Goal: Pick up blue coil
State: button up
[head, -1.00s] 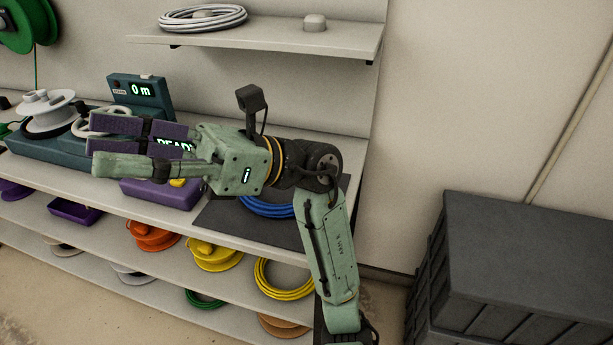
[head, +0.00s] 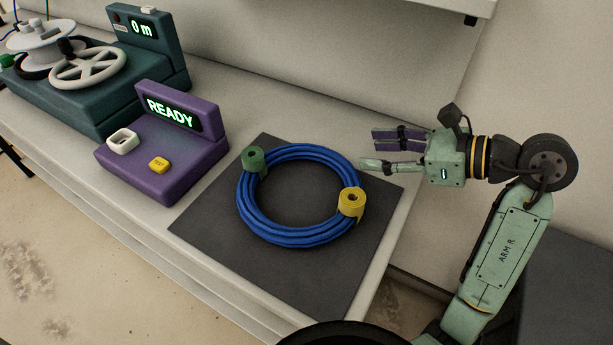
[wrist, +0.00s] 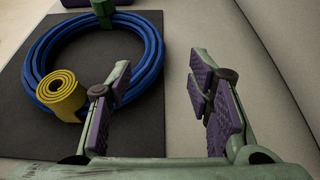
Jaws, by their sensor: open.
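The blue coil (head: 268,229) lies flat on a dark mat (head: 218,218) on the shelf top. A green tape roll (head: 253,159) is on its far left side and a yellow tape roll (head: 351,203) on its right side. My gripper (head: 366,151) is open and empty, above the shelf to the right of the coil in the head view. In the wrist view the coil (wrist: 150,48) is at upper left, with the yellow roll (wrist: 62,93) near the left finger. My fingers (wrist: 160,95) stand apart; the right one is over bare shelf surface.
A purple device (head: 170,150) reading READY stands left of the mat. A teal winding machine (head: 95,98) with a wheel and a 0 m display is further left. The back wall rises behind the shelf. A dark crate (head: 570,290) is at lower right.

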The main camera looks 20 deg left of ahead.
aim_at(325, 151)
jog(key=x, duration=0.2)
jog(key=p+x, duration=0.1)
jog(key=x, duration=0.1)
jog(key=shift+s+a, duration=0.2)
jog(key=shift+a, duration=0.05)
jog(key=x, duration=0.1)
jog(key=p+x, duration=0.2)
jog(key=x, duration=0.1)
jog(key=shift+s+a+r, duration=0.2)
jog(key=shift+s+a, duration=0.05)
jog(key=shift+s, duration=0.05)
jog(key=shift+w+a+f, duration=0.15)
jog(key=shift+a+f, duration=0.2)
jog(key=shift+a, duration=0.05)
jog(key=shift+c, duration=0.6)
grip_shut()
